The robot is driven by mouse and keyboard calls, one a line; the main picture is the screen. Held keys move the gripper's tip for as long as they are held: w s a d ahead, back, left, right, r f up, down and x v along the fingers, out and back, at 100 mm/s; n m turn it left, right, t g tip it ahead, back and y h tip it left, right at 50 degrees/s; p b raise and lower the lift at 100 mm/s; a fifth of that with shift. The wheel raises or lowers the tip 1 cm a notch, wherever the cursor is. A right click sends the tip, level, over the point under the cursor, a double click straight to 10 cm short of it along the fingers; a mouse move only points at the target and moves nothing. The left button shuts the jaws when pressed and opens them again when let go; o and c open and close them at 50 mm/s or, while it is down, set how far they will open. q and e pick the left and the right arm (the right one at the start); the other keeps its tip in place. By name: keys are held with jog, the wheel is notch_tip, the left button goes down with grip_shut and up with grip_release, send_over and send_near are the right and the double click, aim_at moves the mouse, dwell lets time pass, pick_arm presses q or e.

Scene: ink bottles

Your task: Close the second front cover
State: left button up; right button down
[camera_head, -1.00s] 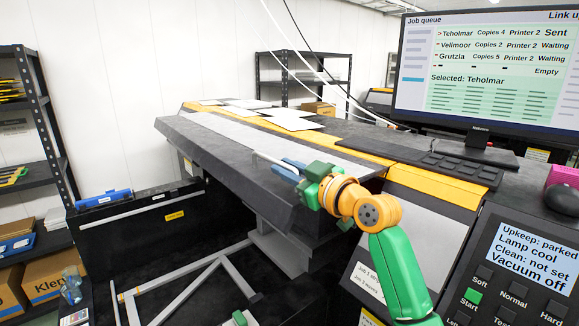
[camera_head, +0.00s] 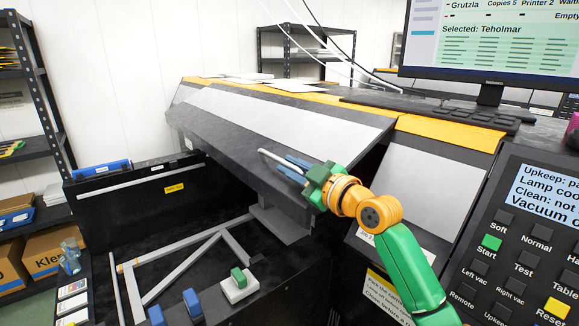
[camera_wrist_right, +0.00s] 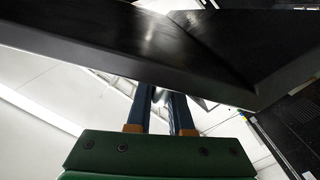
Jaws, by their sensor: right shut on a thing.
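The front cover (camera_head: 240,160) is a long dark grey panel on the printer, with a pale strip (camera_head: 270,120) along its upper part. It stands out from the body and slopes down toward me, above an open dark bay. My right gripper (camera_head: 292,168), green with blue fingers, is at the cover's front, shut on a pale bar-shaped handle (camera_head: 274,159). In the right wrist view the two blue fingers (camera_wrist_right: 165,105) reach toward the dark cover edge (camera_wrist_right: 130,65); the grip itself is largely hidden. My left gripper is not in view.
Below the cover, the bay holds grey bars (camera_head: 185,265), blue knobs (camera_head: 193,303) and a green knob (camera_head: 238,279). Another dark panel (camera_head: 130,195) stands at left. A control panel (camera_head: 520,245) is close at right. Shelving (camera_head: 38,130) stands far left.

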jog(key=c, duration=0.8)
grip_release()
jog(key=shift+d, duration=0.1)
jog(key=shift+c, duration=0.2)
jog(key=shift+s+d, duration=0.15)
jog(key=shift+s, duration=0.1)
jog(key=b+v, duration=0.3)
jog(key=v, duration=0.3)
jog(key=shift+d+f, duration=0.1)
jog(key=shift+d, duration=0.05)
jog(key=shift+s, duration=0.25)
